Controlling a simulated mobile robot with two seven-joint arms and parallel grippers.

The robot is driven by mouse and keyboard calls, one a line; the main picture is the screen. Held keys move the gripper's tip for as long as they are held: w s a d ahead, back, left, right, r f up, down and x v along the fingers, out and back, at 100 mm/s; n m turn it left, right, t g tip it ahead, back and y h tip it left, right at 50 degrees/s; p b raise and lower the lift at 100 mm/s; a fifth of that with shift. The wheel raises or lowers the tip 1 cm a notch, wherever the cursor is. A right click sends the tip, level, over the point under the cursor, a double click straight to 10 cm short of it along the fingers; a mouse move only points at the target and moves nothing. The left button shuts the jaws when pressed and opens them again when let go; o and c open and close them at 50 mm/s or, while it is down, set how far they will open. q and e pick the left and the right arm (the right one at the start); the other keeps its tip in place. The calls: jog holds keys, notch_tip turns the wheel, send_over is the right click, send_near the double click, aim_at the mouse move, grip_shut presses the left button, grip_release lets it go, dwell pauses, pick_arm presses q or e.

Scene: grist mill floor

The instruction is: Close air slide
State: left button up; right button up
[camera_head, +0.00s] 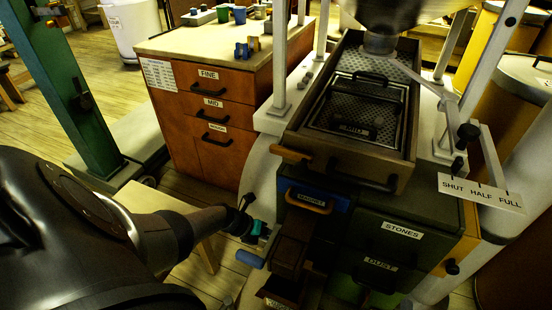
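No part in the camera_head view is labelled as the air slide, so I cannot tell for sure which it is. A white sign reading "SHUT HALF FULL" (480,192) hangs at the right of the machine, below a pale lever with a black knob (468,131). A blue handle (250,259) sticks out low at the machine's left front, and a wooden handle (290,154) sticks out higher up. My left gripper (257,231), dark with teal tips, is just above the blue handle, apparently apart from it. Its opening is unclear. My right gripper is not in view.
The machine's top holds a sieve tray (342,140). A wooden drawer cabinet (234,150) and a green post (85,95) stand behind my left arm.

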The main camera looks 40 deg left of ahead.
pick_arm(q)
grip_shut()
dwell(1.1)
